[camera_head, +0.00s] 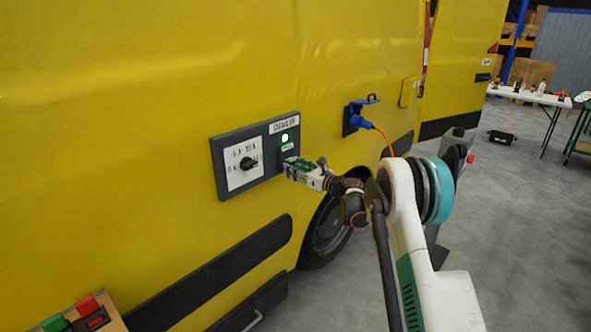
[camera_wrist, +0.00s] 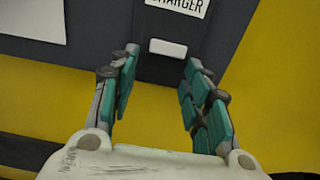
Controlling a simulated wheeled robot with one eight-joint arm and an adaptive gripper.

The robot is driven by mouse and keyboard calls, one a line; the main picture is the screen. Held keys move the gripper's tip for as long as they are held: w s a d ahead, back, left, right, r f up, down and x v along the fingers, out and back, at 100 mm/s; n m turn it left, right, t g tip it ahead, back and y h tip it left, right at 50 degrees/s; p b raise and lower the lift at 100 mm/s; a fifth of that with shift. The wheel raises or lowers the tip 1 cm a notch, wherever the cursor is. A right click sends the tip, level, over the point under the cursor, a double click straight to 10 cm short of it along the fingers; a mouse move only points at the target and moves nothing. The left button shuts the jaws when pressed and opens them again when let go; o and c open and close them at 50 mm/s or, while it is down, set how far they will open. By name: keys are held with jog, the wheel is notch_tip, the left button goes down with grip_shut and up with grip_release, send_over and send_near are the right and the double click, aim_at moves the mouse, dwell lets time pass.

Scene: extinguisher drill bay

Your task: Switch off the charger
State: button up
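The charger's dark panel (camera_head: 230,189) is mounted on the side of a yellow van. It carries a black rotary knob (camera_head: 249,163) on a white plate, a lit green lamp (camera_head: 284,138) and white labels. In the wrist view, a small white rectangular piece (camera_wrist: 168,47) sits on the panel below a label reading CHARGER (camera_wrist: 181,6). My gripper (camera_head: 289,166) is at the panel's lower right, right of the knob. In the wrist view its fingers are apart with nothing between them, and the white piece lies just beyond the tips. Contact cannot be told.
A blue plug (camera_head: 361,122) with an orange cable sits in a van socket to the right. A box with red and green buttons (camera_head: 88,305) is at lower left. A white table (camera_head: 530,95) with small items stands far right.

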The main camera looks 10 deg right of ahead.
jog(key=c, duration=0.7)
jog(key=shift+o, duration=0.2)
jog(key=shift+w+f+t+y+b, duration=0.1)
jog(key=shift+f+t+y+b, duration=0.15)
jog(key=shift+t+b, duration=0.3)
jog(key=o, duration=1.1)
jog(key=shift+c, duration=0.2)
jog(key=v, duration=1.2)
